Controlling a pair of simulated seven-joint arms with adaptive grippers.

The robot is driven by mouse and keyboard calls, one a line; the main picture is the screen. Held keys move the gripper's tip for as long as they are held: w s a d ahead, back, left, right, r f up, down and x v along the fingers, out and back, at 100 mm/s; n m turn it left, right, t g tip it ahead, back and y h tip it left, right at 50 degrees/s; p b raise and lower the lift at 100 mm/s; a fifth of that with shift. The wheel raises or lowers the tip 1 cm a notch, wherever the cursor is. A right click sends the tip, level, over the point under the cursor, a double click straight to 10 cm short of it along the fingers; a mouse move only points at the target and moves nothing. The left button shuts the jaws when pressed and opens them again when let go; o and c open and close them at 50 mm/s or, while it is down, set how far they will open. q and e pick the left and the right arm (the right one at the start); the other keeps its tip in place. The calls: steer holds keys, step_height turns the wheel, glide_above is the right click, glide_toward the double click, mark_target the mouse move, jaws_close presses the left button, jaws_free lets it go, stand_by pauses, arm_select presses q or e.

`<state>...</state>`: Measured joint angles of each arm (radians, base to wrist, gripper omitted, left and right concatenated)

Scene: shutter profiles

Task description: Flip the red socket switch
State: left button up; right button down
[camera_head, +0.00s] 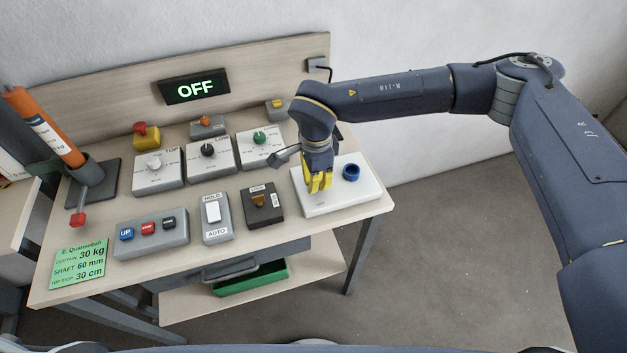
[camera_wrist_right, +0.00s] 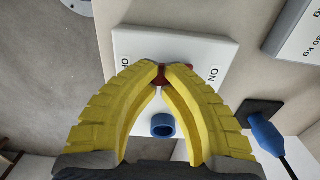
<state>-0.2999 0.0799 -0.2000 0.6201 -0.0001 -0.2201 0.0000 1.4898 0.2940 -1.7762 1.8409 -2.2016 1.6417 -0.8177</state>
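The red socket switch (camera_wrist_right: 161,76) shows as a small patch of red at my right fingertips in the right wrist view. It sits on a white socket box (camera_head: 350,196) at the right end of the bench, between the ON and OFF labels. In the head view the fingers hide the switch, so its position cannot be told. My right gripper (camera_head: 319,184) points down over the box. Its yellow fingertips (camera_wrist_right: 161,68) are almost together at the switch; whether they touch it is unclear. A blue round socket (camera_head: 351,172) is beside them. My left gripper is out of view.
Dial boxes (camera_head: 211,156) stand behind and left of the white box. A dark key-switch box (camera_head: 262,205) is just left of it, then a HOLD/AUTO rocker box (camera_head: 215,217). A display (camera_head: 195,87) reads OFF. A blue plug (camera_wrist_right: 265,132) on a cable is close by.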

steer(key=shift+f, duration=0.35)
steer(key=shift+r, duration=3.55)
